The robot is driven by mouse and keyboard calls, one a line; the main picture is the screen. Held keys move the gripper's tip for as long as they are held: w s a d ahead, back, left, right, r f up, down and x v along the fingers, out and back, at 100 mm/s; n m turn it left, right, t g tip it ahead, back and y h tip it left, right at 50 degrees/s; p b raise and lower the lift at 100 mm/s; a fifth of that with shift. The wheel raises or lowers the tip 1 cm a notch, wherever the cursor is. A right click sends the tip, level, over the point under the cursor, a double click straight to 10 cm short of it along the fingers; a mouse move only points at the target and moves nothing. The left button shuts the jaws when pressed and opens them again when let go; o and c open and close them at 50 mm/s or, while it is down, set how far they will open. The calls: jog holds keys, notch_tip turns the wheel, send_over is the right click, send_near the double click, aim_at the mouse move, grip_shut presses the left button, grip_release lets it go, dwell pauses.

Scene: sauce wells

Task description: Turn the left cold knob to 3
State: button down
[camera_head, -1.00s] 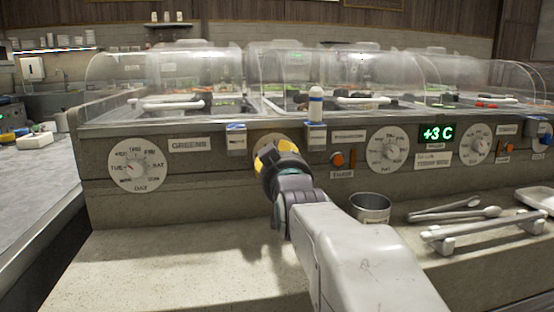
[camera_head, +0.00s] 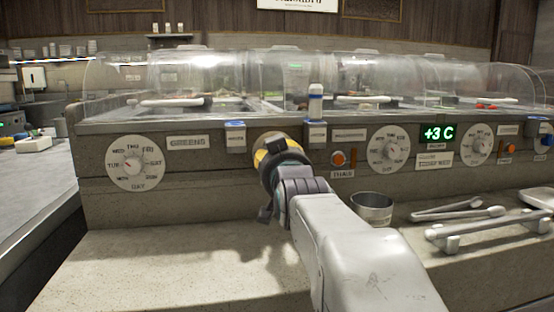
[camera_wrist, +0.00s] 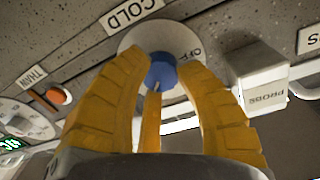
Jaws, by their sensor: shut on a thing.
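The cold knob (camera_wrist: 161,68) is a blue cap on a round white dial (camera_wrist: 146,36) under a COLD label (camera_wrist: 131,12) in the wrist view. The dial's OFF mark is to the knob's right; its other marks are hidden. My gripper (camera_wrist: 160,80) has its yellow fingers on both sides of the blue cap, shut on it. In the head view my gripper (camera_head: 272,150) is against the counter's front panel, covering most of this dial and the knob.
A weekday dial (camera_head: 137,162) is to the left, and another dial (camera_head: 389,148) to the right. A display (camera_head: 437,133) reads +3 C. A PROBE box (camera_wrist: 260,78) is close beside the knob. A metal cup (camera_head: 371,208) and tongs (camera_head: 458,213) lie on the ledge.

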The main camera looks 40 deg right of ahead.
jog(key=c, duration=0.8)
grip_release()
jog(key=shift+w, duration=0.1)
jog(key=shift+v, duration=3.75)
